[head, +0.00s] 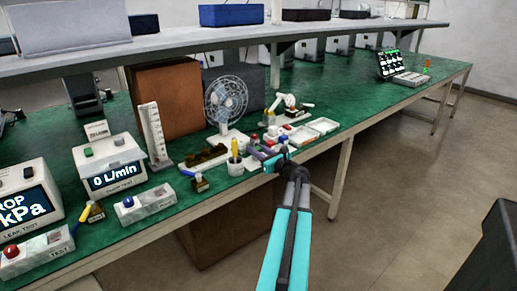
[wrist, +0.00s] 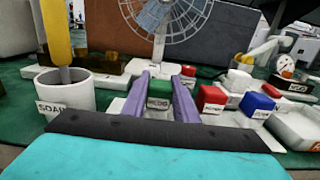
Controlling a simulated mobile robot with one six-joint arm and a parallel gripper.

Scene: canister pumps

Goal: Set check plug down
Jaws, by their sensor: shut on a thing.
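My gripper (head: 264,152) is over the front edge of the green bench in the head view. In the wrist view its two grey-purple fingers (wrist: 161,98) are shut on a small green-topped block with a white label, which I take to be the check plug (wrist: 159,90). The label is too small to read surely. The plug sits between the fingertips, and I cannot tell whether its underside touches the surface below. In the head view it is too small to make out.
A white cup (wrist: 68,92) with a yellow-handled tool stands left of my gripper. Red blocks (wrist: 210,98), a blue block (wrist: 257,104) and white trays (head: 301,135) lie to the right. A desk fan (head: 226,101) stands behind. A shelf (head: 200,50) overhangs the bench.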

